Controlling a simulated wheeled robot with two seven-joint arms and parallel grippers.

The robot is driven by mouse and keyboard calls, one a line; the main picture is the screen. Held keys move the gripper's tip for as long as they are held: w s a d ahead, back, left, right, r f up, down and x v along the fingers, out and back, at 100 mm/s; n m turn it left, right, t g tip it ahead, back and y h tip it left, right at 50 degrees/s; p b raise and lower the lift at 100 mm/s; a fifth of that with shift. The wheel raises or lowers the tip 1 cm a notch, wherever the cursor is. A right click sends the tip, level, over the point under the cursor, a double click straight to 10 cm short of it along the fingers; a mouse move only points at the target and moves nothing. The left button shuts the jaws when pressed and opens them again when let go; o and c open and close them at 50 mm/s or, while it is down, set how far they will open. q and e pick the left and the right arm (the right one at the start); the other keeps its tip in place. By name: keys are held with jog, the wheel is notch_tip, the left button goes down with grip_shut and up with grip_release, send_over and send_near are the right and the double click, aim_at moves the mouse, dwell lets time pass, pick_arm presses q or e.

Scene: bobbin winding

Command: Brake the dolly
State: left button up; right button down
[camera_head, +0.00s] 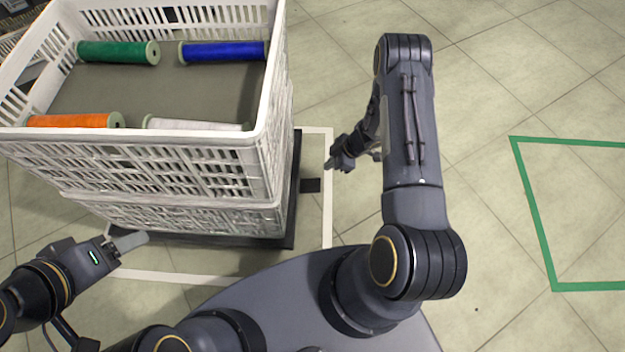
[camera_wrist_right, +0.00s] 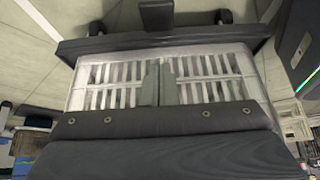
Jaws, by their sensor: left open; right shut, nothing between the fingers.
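The dolly (camera_head: 297,205) is a flat dark base under the stacked white crates (camera_head: 160,165). A small black tab (camera_head: 311,185), which looks like its brake pedal, sticks out at its right side near the floor. In the right wrist view the dolly (camera_wrist_right: 165,42) lies at the top, with the black tab (camera_wrist_right: 156,14) at its edge. My right gripper (camera_head: 332,164) is shut and empty, above and just right of the tab in the head view; its fingers show in the wrist view (camera_wrist_right: 165,84). My left gripper (camera_head: 142,238) is open beside the crates' near side.
The top crate holds a green spool (camera_head: 118,52), a blue spool (camera_head: 224,51), an orange spool (camera_head: 75,121) and a white spool (camera_head: 195,125). A white floor outline (camera_head: 329,220) surrounds the dolly. A green floor outline (camera_head: 540,230) lies right; the floor inside is clear.

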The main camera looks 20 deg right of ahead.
jog(key=b, duration=0.4)
send_over(311, 185)
jog(key=f, duration=0.6)
jog(key=d+f, duration=0.1)
jog(key=f, duration=0.2)
jog(key=shift+s+f, duration=0.2)
jog(key=shift+s+d+f+b, duration=0.15)
jog(key=shift+f+b, duration=0.1)
jog(key=shift+f, duration=0.3)
jog(key=shift+d+f+b, duration=0.15)
jog(key=shift+f+b, duration=0.1)
jog(key=shift+f, duration=0.3)
jog(key=shift+d+f, duration=0.15)
jog(key=shift+f, duration=0.2)
jog(key=shift+s+f+b, duration=0.1)
jog(key=shift+f+b, duration=0.05)
jog(key=shift+b, duration=0.15)
jog(key=f+b, duration=0.1)
jog(key=d+f+b, duration=0.1)
jog(key=b, duration=0.1)
jog(key=f+b, duration=0.1)
jog(key=shift+s+d+f, duration=0.15)
jog(key=shift+s+d, duration=0.1)
jog(key=shift+s, duration=0.05)
jog(key=shift+f+b, duration=0.25)
jog(key=shift+b, duration=0.3)
jog(key=shift+s+d+f, duration=0.1)
jog(key=shift+s+f, duration=0.05)
